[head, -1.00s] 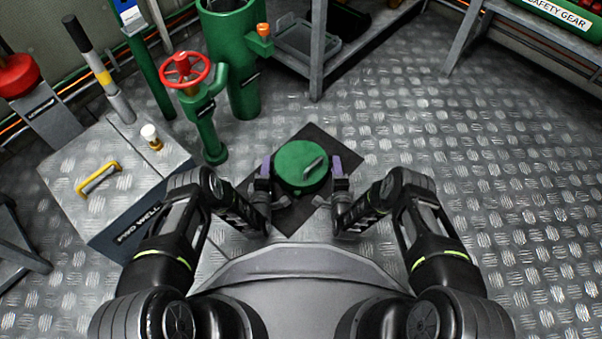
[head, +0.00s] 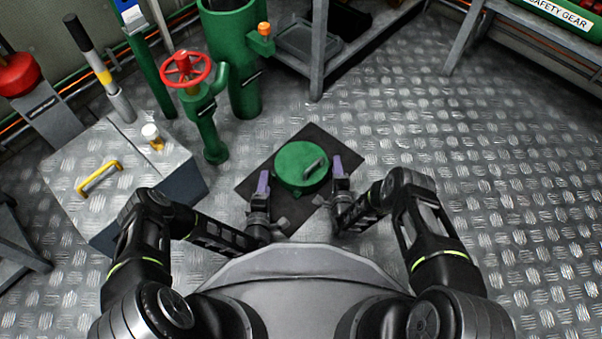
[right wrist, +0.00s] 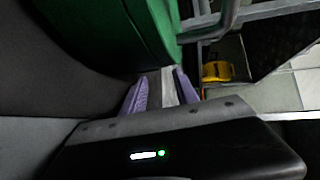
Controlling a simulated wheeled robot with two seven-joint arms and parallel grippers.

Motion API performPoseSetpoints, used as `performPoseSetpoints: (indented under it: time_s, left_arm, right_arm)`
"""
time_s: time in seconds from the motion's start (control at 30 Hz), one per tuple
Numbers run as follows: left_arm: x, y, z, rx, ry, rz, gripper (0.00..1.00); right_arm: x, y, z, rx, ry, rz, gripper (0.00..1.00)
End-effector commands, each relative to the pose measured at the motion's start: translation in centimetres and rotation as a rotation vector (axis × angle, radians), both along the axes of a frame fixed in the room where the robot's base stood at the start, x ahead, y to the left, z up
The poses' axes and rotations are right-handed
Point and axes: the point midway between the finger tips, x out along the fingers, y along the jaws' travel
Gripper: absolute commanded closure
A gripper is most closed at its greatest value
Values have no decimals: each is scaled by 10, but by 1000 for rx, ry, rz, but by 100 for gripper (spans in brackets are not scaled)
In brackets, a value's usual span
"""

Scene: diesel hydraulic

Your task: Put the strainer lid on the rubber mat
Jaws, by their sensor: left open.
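The strainer lid is a round green disc (head: 297,179) with a grey bar handle. In the head view it appears to lie flat on the dark rubber mat (head: 318,137). My left gripper (head: 262,183) is open and empty to the left of the lid, apart from it. My right gripper (head: 338,168) is close beside the lid's right edge. In the right wrist view its purple fingers (right wrist: 160,85) are apart with a pale strip showing between them, and the green lid's side (right wrist: 105,35) is just beyond the fingertips. I cannot tell whether they touch it.
A green pipe with a red handwheel (head: 186,70) and a wide green cylinder (head: 230,60) stand behind left. A metal box with a yellow handle (head: 100,177) is at left. A grey frame (head: 318,50) stands behind the mat. The tread-plate floor (head: 450,150) at right is clear.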

Motion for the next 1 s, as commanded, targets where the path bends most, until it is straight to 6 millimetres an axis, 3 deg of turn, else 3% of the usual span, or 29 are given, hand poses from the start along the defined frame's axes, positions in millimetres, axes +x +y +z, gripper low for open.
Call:
performPoseSetpoints:
  time_s: [0.03, 0.47, 1.0]
  left_arm:
    - [0, 0, -2, 0, -2, 0, 42]
    - [1, 1, 0, 2, -5, 1, 42]
    - [2, 1, 1, 2, -6, 2, 42]
  right_arm:
    - [-8, 4, -13, 9, 33, 6, 43]
    - [-14, 3, -12, 8, 35, 5, 43]
    - [-58, -1, -1, 10, 35, -1, 43]
